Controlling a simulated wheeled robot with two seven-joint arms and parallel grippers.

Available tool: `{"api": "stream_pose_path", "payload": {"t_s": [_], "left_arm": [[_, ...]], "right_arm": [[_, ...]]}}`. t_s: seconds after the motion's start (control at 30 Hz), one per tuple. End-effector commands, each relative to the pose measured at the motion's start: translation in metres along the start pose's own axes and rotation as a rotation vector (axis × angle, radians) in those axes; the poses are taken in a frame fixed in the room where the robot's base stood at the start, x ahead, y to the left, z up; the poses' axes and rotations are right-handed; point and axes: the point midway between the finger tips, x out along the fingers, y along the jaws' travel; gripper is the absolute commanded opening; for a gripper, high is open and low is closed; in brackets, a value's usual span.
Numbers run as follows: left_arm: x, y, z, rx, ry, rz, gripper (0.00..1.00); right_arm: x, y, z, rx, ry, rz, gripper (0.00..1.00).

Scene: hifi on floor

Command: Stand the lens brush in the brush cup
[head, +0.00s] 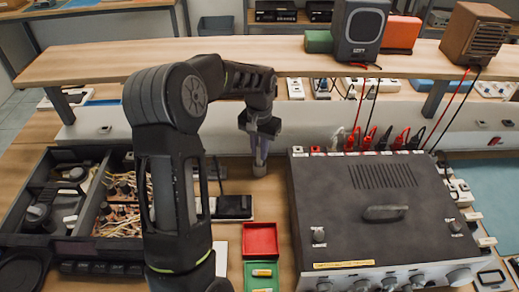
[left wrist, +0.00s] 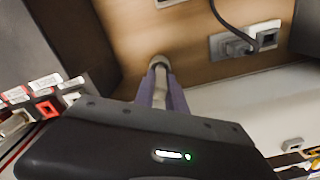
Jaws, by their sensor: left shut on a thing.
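My left gripper (head: 260,155) points down over the bench, behind the red tray and left of the big amplifier. Its purple fingers are closed on a thin pale grey rod, likely the lens brush, which shows between the fingers in the left wrist view (left wrist: 160,84). A small rounded grey piece (head: 260,170) shows just below the fingertips, and also in the left wrist view (left wrist: 158,62). I cannot tell whether it is the brush's end or the brush cup. No other cup is clearly visible. My right gripper is not in view.
The black amplifier (head: 365,210) fills the right of the bench. A red tray (head: 261,238) and a green tray (head: 250,285) lie in front. An opened chassis (head: 75,205) with wires lies left. A shelf (head: 200,55) with speakers (head: 360,30) runs above the back.

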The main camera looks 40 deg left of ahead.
Motion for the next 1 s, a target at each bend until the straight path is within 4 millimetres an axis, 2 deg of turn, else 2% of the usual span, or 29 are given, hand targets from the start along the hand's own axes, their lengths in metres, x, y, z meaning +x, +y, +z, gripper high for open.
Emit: {"api": "stream_pose_path", "payload": {"t_s": [0.43, 0.47, 0.73, 1.0], "left_arm": [[0.0062, 0.0001, 0.0000, 0.000, 0.000, 0.000, 0.00], [0.0063, 0.0001, 0.0000, 0.000, 0.000, 0.000, 0.18], [0.0080, 0.0001, 0.0000, 0.000, 0.000, 0.000, 0.40], [0.0088, 0.0001, 0.0000, 0.000, 0.000, 0.000, 0.41]], "right_arm": [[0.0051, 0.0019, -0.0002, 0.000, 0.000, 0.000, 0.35], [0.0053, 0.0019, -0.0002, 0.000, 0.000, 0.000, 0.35], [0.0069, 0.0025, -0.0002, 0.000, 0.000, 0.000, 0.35], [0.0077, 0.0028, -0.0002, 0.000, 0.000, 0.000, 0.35]]}}
